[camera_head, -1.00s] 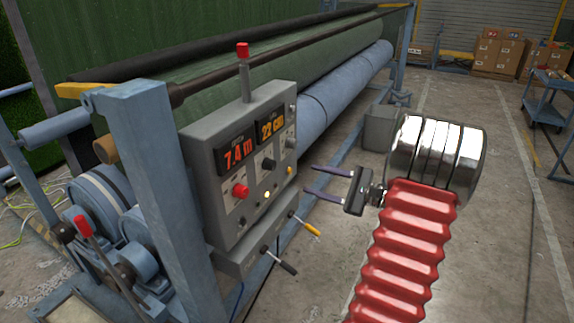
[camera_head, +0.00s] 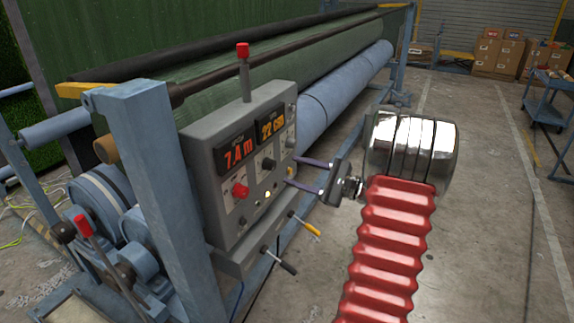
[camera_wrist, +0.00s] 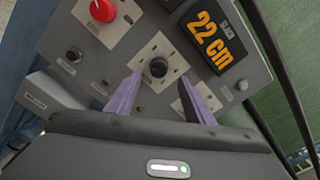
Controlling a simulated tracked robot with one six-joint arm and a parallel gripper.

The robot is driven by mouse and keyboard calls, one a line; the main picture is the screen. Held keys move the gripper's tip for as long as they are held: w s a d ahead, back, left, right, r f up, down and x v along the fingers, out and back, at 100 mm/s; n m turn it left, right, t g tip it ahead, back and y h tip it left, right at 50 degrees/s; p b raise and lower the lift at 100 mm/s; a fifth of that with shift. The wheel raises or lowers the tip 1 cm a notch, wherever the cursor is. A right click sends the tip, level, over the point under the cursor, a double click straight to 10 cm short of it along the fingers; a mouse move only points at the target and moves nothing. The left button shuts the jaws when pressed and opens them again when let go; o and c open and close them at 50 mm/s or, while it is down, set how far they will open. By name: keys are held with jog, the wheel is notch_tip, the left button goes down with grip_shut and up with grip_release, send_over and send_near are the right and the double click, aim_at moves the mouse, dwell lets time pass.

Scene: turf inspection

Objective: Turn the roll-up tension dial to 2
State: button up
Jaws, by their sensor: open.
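A grey control panel (camera_head: 225,200) carries a black dial (camera_head: 268,163) on a pale marked plate. In the wrist view the black dial (camera_wrist: 158,67) lies between and just beyond my fingertips. The panel's labels are too small to read, so I cannot tell which control is the tension dial or its setting. My gripper (camera_head: 294,172) is open and empty at the panel's right side. In the wrist view its two purple fingers (camera_wrist: 160,84) point at the panel, apart from the dial. The right finger partly covers another plate (camera_wrist: 207,99).
Open concrete floor (camera_head: 480,210) lies to the right.

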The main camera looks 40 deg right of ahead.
aim_at(274, 165)
jog(key=x, duration=0.7)
jog(key=shift+w, duration=0.2)
jog(key=shift+c, duration=0.3)
